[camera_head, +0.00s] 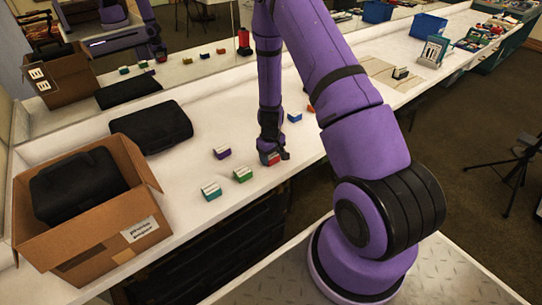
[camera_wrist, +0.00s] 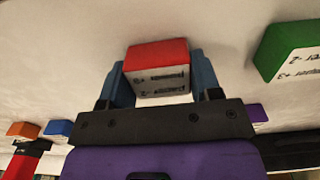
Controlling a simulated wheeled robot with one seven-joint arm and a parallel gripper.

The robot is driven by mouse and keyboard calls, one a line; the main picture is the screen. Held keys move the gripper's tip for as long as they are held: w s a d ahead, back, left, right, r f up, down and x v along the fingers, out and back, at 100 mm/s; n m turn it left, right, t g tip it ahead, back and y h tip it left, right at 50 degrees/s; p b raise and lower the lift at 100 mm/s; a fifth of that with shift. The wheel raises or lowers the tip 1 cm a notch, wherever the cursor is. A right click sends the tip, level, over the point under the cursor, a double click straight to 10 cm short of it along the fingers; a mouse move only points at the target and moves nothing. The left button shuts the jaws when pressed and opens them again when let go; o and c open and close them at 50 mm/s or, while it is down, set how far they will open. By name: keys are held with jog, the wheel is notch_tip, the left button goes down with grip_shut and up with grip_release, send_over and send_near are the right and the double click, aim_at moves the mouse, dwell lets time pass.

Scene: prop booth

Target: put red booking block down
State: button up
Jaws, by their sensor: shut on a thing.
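The red booking block (camera_wrist: 157,55), red with a white printed label face, sits between the two blue fingers of my gripper (camera_wrist: 158,80) in the wrist view. The fingers touch it on both sides. In the head view my gripper (camera_head: 271,153) reaches down to the white counter (camera_head: 185,205), and the red block (camera_head: 270,159) shows low at its tip. The block is at or very near the counter top; I cannot tell whether it touches.
Beside it on the counter are green (camera_head: 243,174), teal (camera_head: 211,191), purple (camera_head: 222,153), blue (camera_head: 295,117) and orange (camera_head: 310,108) blocks. A cardboard box (camera_head: 90,240) holding a black case (camera_head: 78,185) and another black case (camera_head: 152,127) stand left. A mirror runs behind.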

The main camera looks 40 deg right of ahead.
jog(key=o, duration=0.9)
jog(key=shift+f, duration=0.1)
jog(key=s+a+r+t, duration=0.1)
jog(key=s+a+r, duration=0.15)
jog(key=r, duration=1.05)
jog(key=s+a+r+t+y, duration=0.1)
jog(key=s+a+r, duration=0.15)
jog(key=r, duration=0.95)
jog(key=s+a+r+t, duration=0.15)
jog(key=a+r, duration=0.25)
jog(key=r, duration=0.9)
jog(key=shift+t+h, duration=0.5)
jog(key=shift+t, duration=0.35)
jog(key=shift+s+a+r, duration=0.7)
jog(key=shift+s+r, duration=1.4)
jog(key=shift+s, duration=1.25)
jog(key=shift+s+a+r, duration=0.65)
jog(key=shift+s+r, duration=1.45)
jog(key=shift+s, duration=1.25)
jog(key=shift+s+a+r, duration=0.7)
jog(key=shift+s+r, duration=1.4)
jog(key=shift+s, duration=1.25)
